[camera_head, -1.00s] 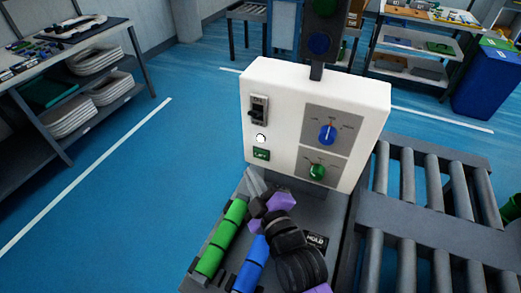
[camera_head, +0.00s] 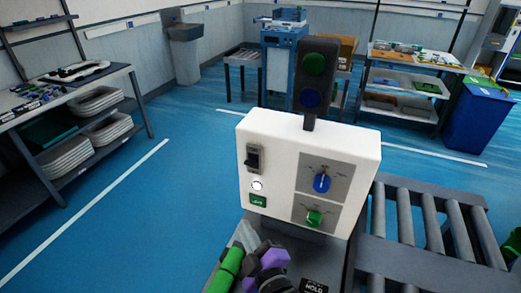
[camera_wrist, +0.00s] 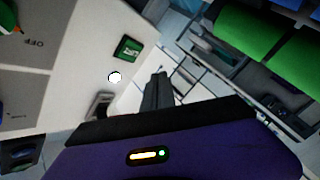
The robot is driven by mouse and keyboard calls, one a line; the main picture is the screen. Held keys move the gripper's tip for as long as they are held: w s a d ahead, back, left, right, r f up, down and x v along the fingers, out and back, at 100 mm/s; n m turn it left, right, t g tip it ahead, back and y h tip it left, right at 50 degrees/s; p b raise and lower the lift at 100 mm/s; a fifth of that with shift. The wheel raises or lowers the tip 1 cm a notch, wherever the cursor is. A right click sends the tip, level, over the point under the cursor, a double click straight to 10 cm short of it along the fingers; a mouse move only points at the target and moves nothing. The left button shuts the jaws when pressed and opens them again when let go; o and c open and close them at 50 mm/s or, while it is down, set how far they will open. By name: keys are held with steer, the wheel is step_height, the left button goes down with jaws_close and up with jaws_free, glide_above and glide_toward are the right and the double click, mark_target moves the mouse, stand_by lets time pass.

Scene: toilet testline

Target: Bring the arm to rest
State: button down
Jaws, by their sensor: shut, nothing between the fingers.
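My gripper (camera_head: 246,234) is at the bottom of the head view, just below the lower left corner of the white control box (camera_head: 225,150). Its fingers are together with nothing between them. Purple and dark parts of my arm run down out of the picture. In the wrist view my gripper (camera_wrist: 156,92) shows as a narrow dark shape pointing away from the purple wrist housing. The box's white panel (camera_wrist: 80,75) fills the left of that view, with a green label and a round white button. I cannot tell the exact gap between fingers and box.
A green cylinder (camera_head: 226,270) lies left of my gripper; it looms upper right in the wrist view (camera_wrist: 250,35). A signal light (camera_head: 313,75) stands behind the box. A roller conveyor (camera_head: 430,225) is at right. Shelves (camera_head: 75,120) stand at left. Blue floor is open between.

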steer(key=s+d+r+m+t, duration=0.2)
steer(key=s+d+r+m, duration=0.2)
steer(key=r+m, duration=0.1)
steer(key=s+d+m+g+h, duration=0.1)
steer(key=s+d+m+h, duration=0.1)
steer(key=s+d, duration=0.5)
steer(key=s+d+f+m+h, duration=0.1)
steer(key=s+d+m+h, duration=0.2)
steer(key=s+d, duration=0.4)
steer(key=s+d+f+m+g+h, duration=0.1)
steer(key=s+d+m, duration=0.4)
steer(key=s, duration=1.4)
steer(key=shift+s+d+f+g+h, duration=0.3)
steer(key=shift+s+d+h, duration=0.1)
steer(key=shift+d+h, duration=0.5)
